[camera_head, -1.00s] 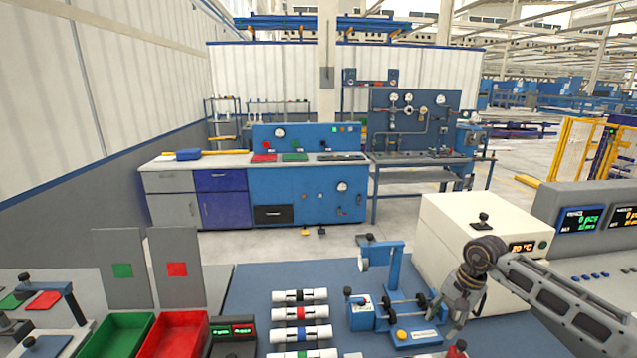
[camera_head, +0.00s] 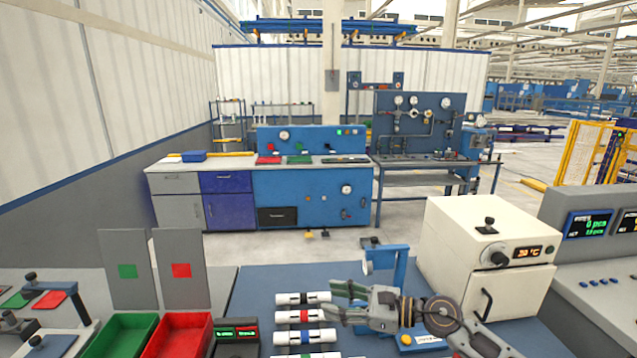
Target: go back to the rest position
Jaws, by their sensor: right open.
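My right gripper (camera_head: 338,300) is open, its fingers pointing left, near the right ends of the upper pipes. I see nothing between the fingers. Several white pipes with coloured bands lie in a column on the blue bench mat: a black-banded one (camera_head: 290,298), a red-banded one (camera_head: 292,317), a blue-banded one (camera_head: 303,338) and one cut by the bottom edge. My right arm comes in from the lower right and hides much of the blue bench device (camera_head: 401,268). My left gripper is not in view.
A cream oven (camera_head: 470,240) with a handled door stands right of the device, with a grey display console (camera_head: 590,250) beyond. Green (camera_head: 118,338) and red (camera_head: 182,335) bins stand left, with upright panels behind. The mat (camera_head: 262,282) behind the pipes is clear.

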